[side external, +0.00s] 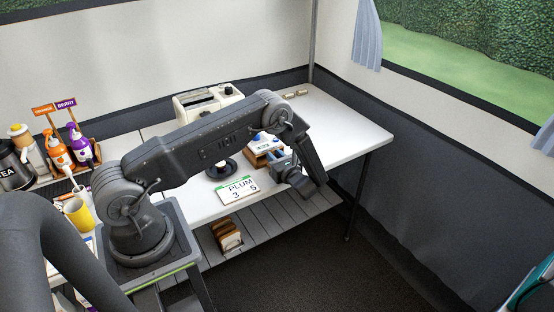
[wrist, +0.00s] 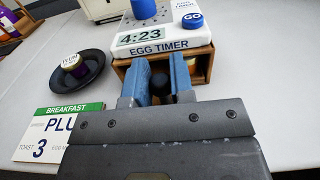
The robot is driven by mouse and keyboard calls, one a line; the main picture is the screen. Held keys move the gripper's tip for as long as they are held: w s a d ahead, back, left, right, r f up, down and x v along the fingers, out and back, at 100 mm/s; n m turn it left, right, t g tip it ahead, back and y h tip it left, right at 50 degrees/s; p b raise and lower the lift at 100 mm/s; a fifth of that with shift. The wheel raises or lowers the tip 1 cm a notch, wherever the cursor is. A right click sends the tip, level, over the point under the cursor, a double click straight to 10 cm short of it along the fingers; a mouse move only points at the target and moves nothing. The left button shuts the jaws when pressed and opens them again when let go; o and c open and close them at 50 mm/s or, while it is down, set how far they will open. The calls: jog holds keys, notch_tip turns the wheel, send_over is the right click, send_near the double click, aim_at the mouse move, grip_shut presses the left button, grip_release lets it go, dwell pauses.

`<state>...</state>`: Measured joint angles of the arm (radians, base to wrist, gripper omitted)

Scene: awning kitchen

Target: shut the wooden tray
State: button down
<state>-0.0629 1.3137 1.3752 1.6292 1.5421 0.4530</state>
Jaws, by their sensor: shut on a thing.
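The wooden tray (wrist: 203,64) appears as a brown wooden unit under the white egg timer (wrist: 160,46); it also shows in the side external view (side external: 258,159). My gripper (wrist: 161,64) has its blue fingers at the front of the wood. It is shut on a dark round knob (wrist: 184,85) there, partly seen between the fingers. In the side external view my gripper (side external: 284,157) is at the right front of the unit. The fingers and palm hide much of the tray's front, so I cannot tell how far it stands out.
A dark plate (wrist: 82,84) with a cup marked PLUM (wrist: 71,61) stands left of the timer. A breakfast card (wrist: 50,135) lies in front of it. A cream toaster (side external: 208,101) stands behind. The table's right end (side external: 345,130) is mostly clear.

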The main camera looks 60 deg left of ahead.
jog(key=c, duration=1)
grip_release()
jog(key=shift+a, duration=0.2)
jog(key=shift+d, duration=0.1)
jog(key=d, duration=1.3)
jog(key=shift+d, duration=0.3)
jog(key=shift+r, duration=0.1)
